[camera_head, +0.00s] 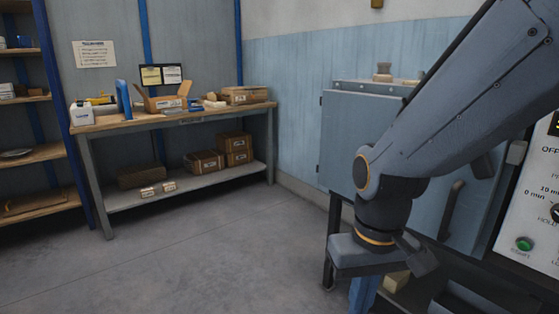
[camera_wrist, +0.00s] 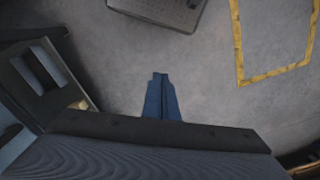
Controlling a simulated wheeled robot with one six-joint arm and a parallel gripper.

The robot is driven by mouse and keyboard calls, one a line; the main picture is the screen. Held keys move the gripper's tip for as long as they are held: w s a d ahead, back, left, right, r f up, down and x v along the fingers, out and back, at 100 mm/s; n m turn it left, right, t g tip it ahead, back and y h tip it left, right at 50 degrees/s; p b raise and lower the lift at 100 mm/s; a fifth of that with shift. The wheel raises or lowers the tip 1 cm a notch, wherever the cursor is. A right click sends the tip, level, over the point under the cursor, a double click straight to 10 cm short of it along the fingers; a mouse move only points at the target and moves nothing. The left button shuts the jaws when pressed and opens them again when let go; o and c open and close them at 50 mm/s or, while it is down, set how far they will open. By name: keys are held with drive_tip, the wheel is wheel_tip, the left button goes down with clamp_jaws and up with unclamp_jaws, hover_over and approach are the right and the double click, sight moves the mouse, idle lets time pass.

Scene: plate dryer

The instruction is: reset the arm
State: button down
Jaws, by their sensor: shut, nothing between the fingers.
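My arm reaches in from the upper right in the head view, bent down at its wrist. My gripper (camera_head: 362,293) points down in front of the dryer, partly cut off by the bottom edge. In the wrist view my gripper (camera_wrist: 162,80) shows as two blue fingers shut together with nothing between them, over bare floor. The plate dryer (camera_head: 350,140) is a blue-grey cabinet at the right, partly hidden behind my arm. Its control panel (camera_head: 520,215) has a green button at the far right.
A workbench (camera_head: 180,118) with boxes stands at the back wall, and a shelf unit (camera_head: 35,155) at the far left. A dark frame (camera_wrist: 45,75) lies close to my gripper on the left in the wrist view. The floor (camera_head: 200,260) at centre left is clear.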

drive_tip(key=d+r+m+p, duration=0.1)
drive_tip(key=d+r+p, duration=0.5)
drive_tip(key=p, duration=0.4)
drive_tip(key=shift+s+r+m, duration=0.15)
drive_tip(key=shift+s+m, duration=0.25)
drive_tip(key=c, duration=2.5)
unclamp_jaws()
